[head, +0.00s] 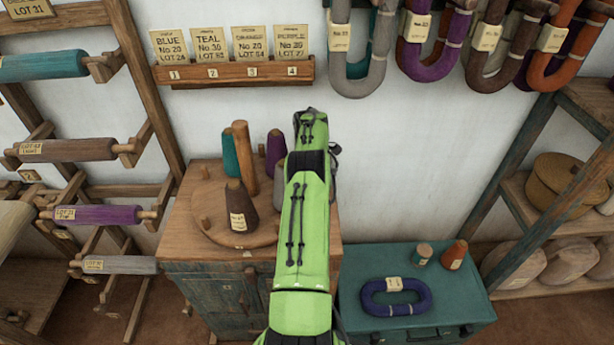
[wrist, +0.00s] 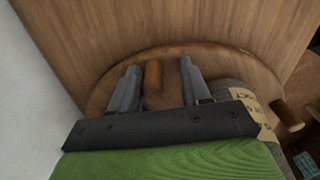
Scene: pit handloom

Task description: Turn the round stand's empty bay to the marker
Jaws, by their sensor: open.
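The round stand (head: 218,233) is a wooden disc on a cabinet top, with a tall wooden post (head: 245,158). A teal cone (head: 229,155), a purple cone (head: 275,150) and a labelled brown cone (head: 238,200) stand on it. Short wooden pegs (head: 205,222) show on its left side. I cannot tell which mark is the marker. In the wrist view my gripper (wrist: 160,76) is open over the disc (wrist: 215,55), its fingers either side of an upright wooden peg (wrist: 153,78); contact is unclear. In the head view my green arm hides the gripper and the stand's right part.
The wooden cabinet (head: 230,267) bears the stand. A teal chest (head: 460,295) at right holds a blue yarn ring (head: 397,297) and two small cones. A card rail (head: 235,72) and hanging yarn are on the wall behind. A bobbin rack (head: 150,105) stands at left.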

